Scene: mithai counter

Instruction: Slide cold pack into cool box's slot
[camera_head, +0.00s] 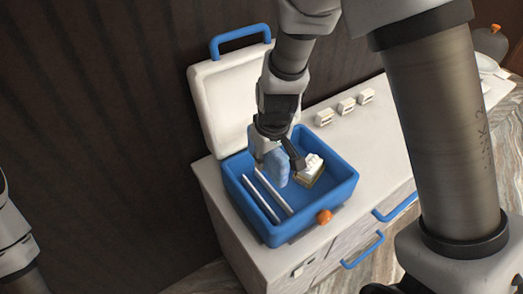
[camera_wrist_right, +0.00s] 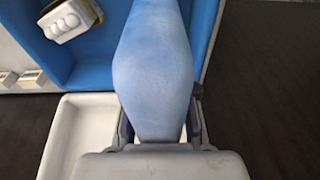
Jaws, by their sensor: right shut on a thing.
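The blue cool box (camera_head: 346,187) stands open on the counter, its white lid (camera_head: 222,97) raised at the back. Two white divider strips (camera_head: 270,193) run along its left part and bound a narrow slot. My right gripper (camera_head: 279,157) points down over the box and is shut on the pale blue cold pack (camera_head: 283,172). The pack hangs upright just right of the strips; I cannot tell if it touches the box floor. In the right wrist view the pack (camera_wrist_right: 152,70) fills the middle between the fingers. Only part of my left arm shows, at the left edge.
A small box of white sweets (camera_head: 312,170) sits inside the cool box on the right, close to my right gripper. Several small white blocks (camera_head: 346,106) stand on the counter (camera_head: 375,135) behind.

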